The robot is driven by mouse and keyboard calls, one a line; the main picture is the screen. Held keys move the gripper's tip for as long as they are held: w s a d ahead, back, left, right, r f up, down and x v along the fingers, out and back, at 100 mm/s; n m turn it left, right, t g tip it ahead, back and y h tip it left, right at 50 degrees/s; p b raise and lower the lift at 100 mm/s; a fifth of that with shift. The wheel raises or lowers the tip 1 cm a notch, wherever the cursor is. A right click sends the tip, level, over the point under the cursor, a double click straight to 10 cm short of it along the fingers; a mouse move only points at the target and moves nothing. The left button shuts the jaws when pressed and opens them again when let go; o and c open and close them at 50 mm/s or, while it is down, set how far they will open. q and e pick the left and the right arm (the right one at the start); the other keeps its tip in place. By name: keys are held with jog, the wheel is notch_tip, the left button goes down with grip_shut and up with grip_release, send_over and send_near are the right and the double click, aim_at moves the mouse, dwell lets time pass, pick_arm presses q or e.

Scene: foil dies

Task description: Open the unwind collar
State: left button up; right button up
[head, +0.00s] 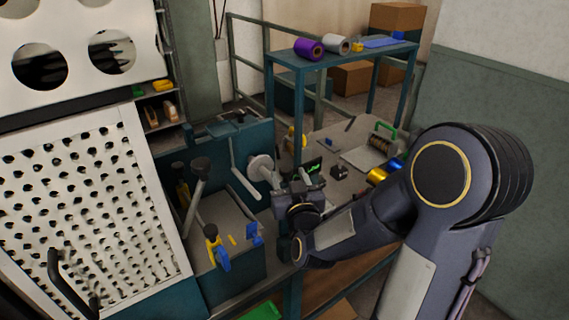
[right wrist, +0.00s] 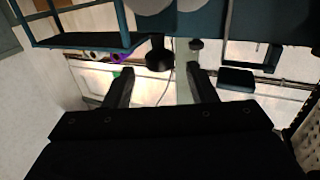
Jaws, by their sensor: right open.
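A pale round flange (head: 261,166), which looks like the unwind collar, sits on the side of the teal machine in the head view. A short shaft sticks out from it toward my right gripper (head: 288,182). My right gripper is open, just right of this flange; I cannot tell whether they touch. In the right wrist view the two fingers (right wrist: 160,82) are spread apart. A dark knob-like part (right wrist: 159,56) shows beyond the gap between them, and nothing is clearly held. Whether the collar is open or shut is too small to tell. My left gripper is not in view.
A white perforated panel (head: 85,190) stands at the left. A pale lever (head: 245,180) hangs beside the flange. The bench behind holds gold and blue rolls (head: 376,176). A teal shelf (head: 345,52) carries a purple roll (head: 309,48) and a grey roll (head: 336,44).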

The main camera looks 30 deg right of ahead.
jog(key=p+x, duration=0.1)
jog(key=x, duration=0.4)
jog(key=shift+w+d, duration=0.2)
jog(key=shift+w, duration=0.15)
grip_shut()
